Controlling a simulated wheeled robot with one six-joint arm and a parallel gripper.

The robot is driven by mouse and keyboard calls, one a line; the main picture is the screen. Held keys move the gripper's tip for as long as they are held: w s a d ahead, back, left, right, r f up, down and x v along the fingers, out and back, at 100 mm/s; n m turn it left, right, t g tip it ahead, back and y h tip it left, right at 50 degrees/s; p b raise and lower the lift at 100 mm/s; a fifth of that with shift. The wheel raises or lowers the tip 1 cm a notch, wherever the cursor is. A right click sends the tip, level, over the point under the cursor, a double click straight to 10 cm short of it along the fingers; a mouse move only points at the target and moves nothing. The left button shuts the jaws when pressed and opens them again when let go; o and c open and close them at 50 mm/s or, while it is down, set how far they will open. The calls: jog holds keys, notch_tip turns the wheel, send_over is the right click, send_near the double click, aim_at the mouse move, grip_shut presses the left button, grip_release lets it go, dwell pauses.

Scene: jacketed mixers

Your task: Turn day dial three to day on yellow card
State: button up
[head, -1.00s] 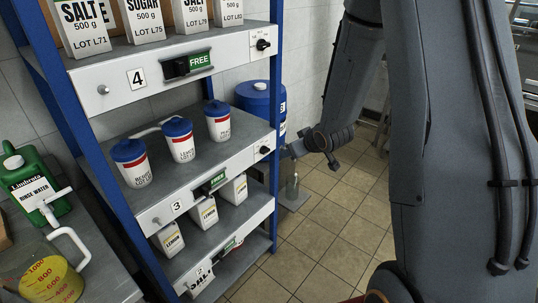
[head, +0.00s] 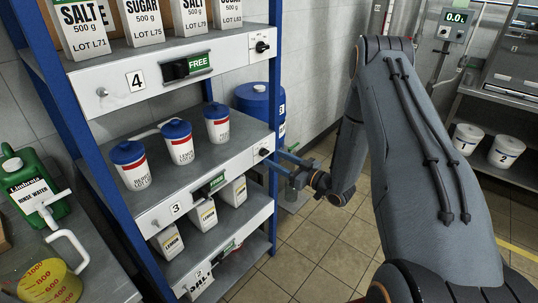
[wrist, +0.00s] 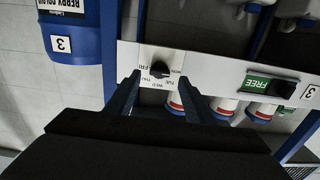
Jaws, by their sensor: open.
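Day dial three is a small black knob (head: 264,152) at the right end of the shelf 3 front panel. In the wrist view the dial (wrist: 160,70) shows upside down on a white plate, ringed by day names. Which day it points to is hard to tell. My gripper (head: 276,161) is open in front of the dial. In the wrist view its two fingers (wrist: 158,80) reach toward the plate on either side of the knob, not closed on it. No yellow card is clearly visible.
The shelf 3 panel has a green FREE slider (head: 211,186). Blue-lidded tubs (head: 179,142) stand on that shelf. A blue drum (head: 257,102) stands behind the rack, close to my gripper. Another dial (head: 262,46) is on shelf 4. The tiled floor to the right is open.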

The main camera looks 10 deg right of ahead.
aim_at(264, 153)
jog(key=shift+p+x, duration=0.45)
jog(key=shift+x, duration=1.75)
jog(key=c, duration=1)
